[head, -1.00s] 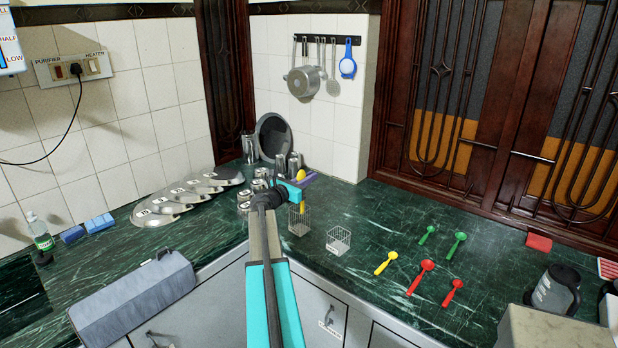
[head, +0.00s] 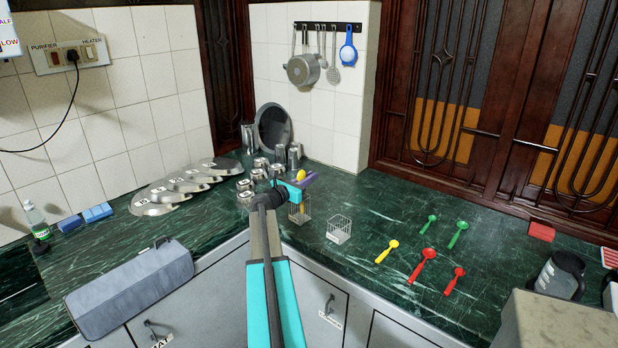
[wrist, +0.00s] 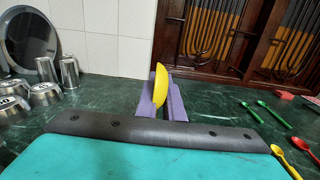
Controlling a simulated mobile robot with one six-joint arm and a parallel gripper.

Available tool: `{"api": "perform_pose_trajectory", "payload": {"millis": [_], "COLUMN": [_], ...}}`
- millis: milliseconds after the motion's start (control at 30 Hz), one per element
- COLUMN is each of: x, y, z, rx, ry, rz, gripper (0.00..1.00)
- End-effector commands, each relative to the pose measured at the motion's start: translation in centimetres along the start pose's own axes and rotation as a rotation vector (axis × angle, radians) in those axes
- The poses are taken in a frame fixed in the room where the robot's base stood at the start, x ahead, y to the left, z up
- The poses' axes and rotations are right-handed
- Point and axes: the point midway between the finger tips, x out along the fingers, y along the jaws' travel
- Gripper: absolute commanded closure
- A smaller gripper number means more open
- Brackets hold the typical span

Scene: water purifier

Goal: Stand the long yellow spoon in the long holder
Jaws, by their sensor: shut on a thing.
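The long yellow spoon (head: 301,176) is upright, bowl up, between the purple fingers of my gripper (head: 303,184). In the wrist view its yellow bowl (wrist: 161,85) rises between the fingers (wrist: 163,104). Its handle points down into the outline of the taller wire holder (head: 305,213), which stands on the counter just below my gripper. The handle's lower part shows through the mesh. I cannot tell whether its tip touches the bottom. My gripper is shut on the spoon.
A shorter wire holder (head: 339,231) stands close on the right. Another yellow spoon (head: 387,251), red spoons (head: 422,266) and green spoons (head: 458,235) lie farther right. Steel cups (head: 279,172) stand close behind and left of my gripper. A steel plate (head: 272,130) leans at the back.

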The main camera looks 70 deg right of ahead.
Motion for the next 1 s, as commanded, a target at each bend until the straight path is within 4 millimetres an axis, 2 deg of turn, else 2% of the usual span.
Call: {"api": "perform_pose_trajectory", "payload": {"millis": [400,900,933,1000], "x": [0.0,0.0,0.0,0.0], "y": [0.0,0.0,0.0,0.0], "z": [-2.1,-2.4,-2.4,-2.4], "rx": [-0.001,0.000,0.000,0.000], "ry": [0.000,0.000,0.000,0.000], "rz": [0.000,0.000,0.000,0.000], "gripper": [1.00,1.00,0.88,0.76]}}
